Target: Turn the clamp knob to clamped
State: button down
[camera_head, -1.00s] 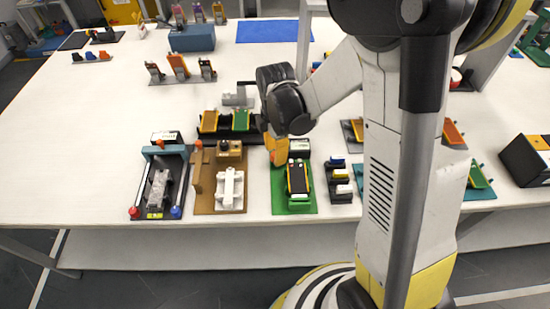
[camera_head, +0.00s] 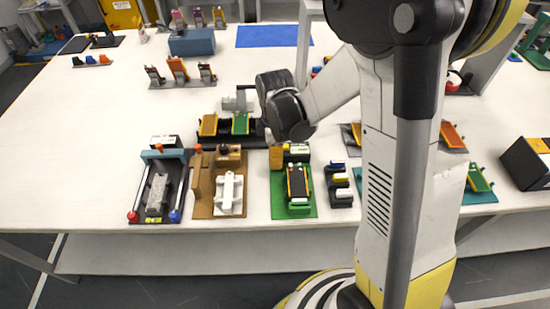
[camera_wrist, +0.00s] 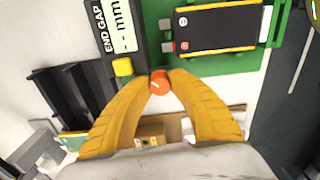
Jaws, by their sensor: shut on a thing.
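An orange round clamp knob (camera_wrist: 158,85) with a pale pointer mark shows in the wrist view, by the edge of the green fixture board (camera_wrist: 200,64). My gripper (camera_wrist: 160,76) has yellow ribbed fingers, and their tips are closed around the knob from both sides. In the head view my gripper (camera_head: 277,158) reaches down to the far left corner of the green board (camera_head: 308,211) and hides the knob. A black cell with orange edges (camera_wrist: 215,28) lies on the green fixture. I cannot tell which setting the pointer marks.
A black END GAP readout (camera_wrist: 122,25) with a yellow button (camera_wrist: 122,67) stands close to my fingers. A brown fixture board (camera_head: 204,204) is left of the green one, and a dark rack (camera_wrist: 75,95) is nearby. Small coloured blocks (camera_head: 341,180) stand to the right.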

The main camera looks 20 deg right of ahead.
jog(key=shift+m, duration=0.5)
jog(key=c, duration=1.4)
grip_release()
notch_tip(320, 180, up, 12)
